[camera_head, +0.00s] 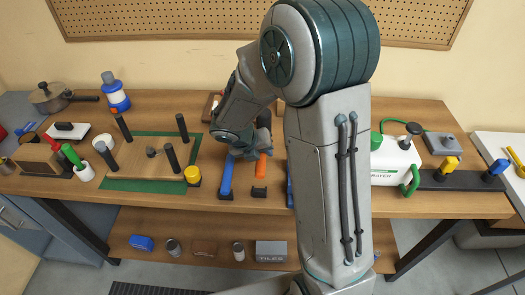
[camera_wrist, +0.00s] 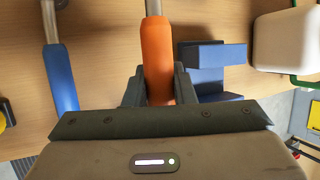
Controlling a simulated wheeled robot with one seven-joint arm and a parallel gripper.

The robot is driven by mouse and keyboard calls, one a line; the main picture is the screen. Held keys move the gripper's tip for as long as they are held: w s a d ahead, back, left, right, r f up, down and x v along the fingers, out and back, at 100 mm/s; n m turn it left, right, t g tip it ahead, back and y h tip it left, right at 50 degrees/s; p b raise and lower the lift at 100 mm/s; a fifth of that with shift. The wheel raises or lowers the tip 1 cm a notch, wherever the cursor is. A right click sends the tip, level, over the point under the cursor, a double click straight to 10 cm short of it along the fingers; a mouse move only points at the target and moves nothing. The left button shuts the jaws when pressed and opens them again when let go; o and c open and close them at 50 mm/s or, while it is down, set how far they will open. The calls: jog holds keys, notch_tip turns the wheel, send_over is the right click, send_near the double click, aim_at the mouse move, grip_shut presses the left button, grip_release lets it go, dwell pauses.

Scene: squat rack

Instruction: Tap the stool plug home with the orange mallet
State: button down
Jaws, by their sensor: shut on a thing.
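The orange mallet's handle (camera_wrist: 157,55) runs between my gripper's two fingers (camera_wrist: 158,85) in the wrist view, and they are shut on it. In the head view my arm hides most of my gripper (camera_head: 250,150), and the orange handle (camera_head: 261,166) shows just in front of it. The mallet's head is not visible. The wooden stool seat (camera_head: 135,166) lies on the green mat (camera_head: 140,186) to the left, with dark legs pointing up. A small dark piece (camera_head: 151,152), apparently the plug, stands up near the seat's middle; how deep it sits I cannot tell.
A blue-handled tool (camera_head: 226,178) lies left of the orange handle, also in the wrist view (camera_wrist: 60,75). A dark block (camera_head: 259,192) sits near the bench's front edge. A yellow-topped piece (camera_head: 192,174) stands by the mat's right side. A white sprayer (camera_head: 395,160) is at right.

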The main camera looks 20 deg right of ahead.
jog(key=s+r+p, duration=0.4)
jog(key=s+r, duration=0.7)
jog(key=s, duration=0.3)
jog(key=shift+r, duration=0.25)
dwell(0.8)
jog(key=shift+s+d, duration=0.1)
jog(key=shift+s, duration=0.05)
dwell(0.3)
